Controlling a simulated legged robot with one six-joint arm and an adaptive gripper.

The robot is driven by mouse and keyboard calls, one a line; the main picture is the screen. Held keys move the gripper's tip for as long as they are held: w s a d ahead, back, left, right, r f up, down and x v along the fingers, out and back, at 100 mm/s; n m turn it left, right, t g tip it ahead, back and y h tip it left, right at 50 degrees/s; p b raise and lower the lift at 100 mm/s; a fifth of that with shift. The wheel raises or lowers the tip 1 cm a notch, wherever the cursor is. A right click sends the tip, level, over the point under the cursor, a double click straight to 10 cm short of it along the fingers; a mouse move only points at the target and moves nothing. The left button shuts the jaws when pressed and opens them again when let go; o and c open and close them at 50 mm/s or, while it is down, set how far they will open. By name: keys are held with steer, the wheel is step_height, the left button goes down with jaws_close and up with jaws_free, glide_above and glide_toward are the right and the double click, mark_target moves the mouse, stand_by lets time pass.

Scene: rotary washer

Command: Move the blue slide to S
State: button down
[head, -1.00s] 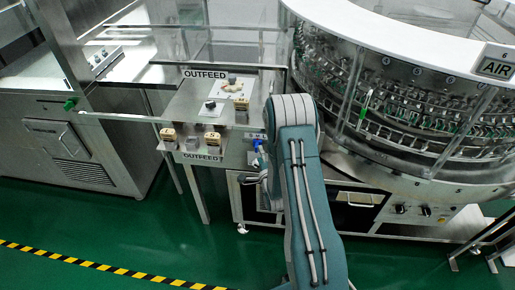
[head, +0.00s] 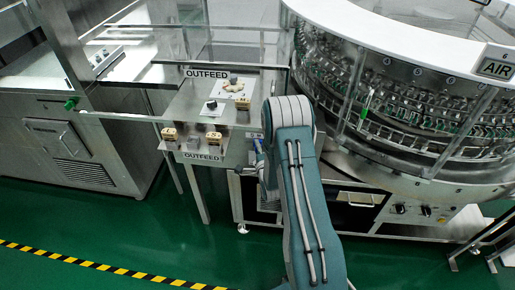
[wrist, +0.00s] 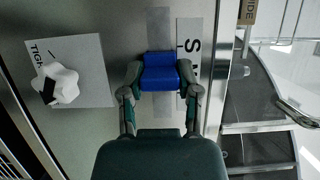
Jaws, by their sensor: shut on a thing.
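The blue slide (wrist: 160,72) is a small blue block on a grey vertical strip in the wrist view. The fingers of my gripper (wrist: 160,78) are shut on it, one at each side. A white label plate (wrist: 190,28) lies to the right of the strip, with a large S (wrist: 194,45) near its upper part. The slide is beside the plate, a little below the level of the S. The right finger covers part of the plate's lower lettering. In the head view my arm mostly hides the gripper and slide.
A white knob (wrist: 60,84) stands on a plate marked TIGHT to the left of the slide. A metal rail and glass edge run along the panel's right. In the head view, the outfeed table (head: 185,112) carries small blocks, and the round washer (head: 400,100) stands to the right.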

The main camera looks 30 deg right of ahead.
mark_target(246, 141)
steer(key=shift+w+a+f, duration=0.1)
steer(key=shift+w+a, duration=0.25)
steer(key=shift+a, duration=0.25)
steer(key=shift+w+a+f, duration=0.1)
steer(key=shift+w+a, duration=0.2)
steer(key=shift+a, duration=0.3)
steer(key=shift+c, duration=1.6)
jaws_free()
steer(key=shift+w+a, duration=0.1)
steer(key=shift+a, duration=0.05)
steer(key=shift+r, duration=0.1)
steer(key=shift+s, duration=0.45)
steer(key=v, duration=1.1)
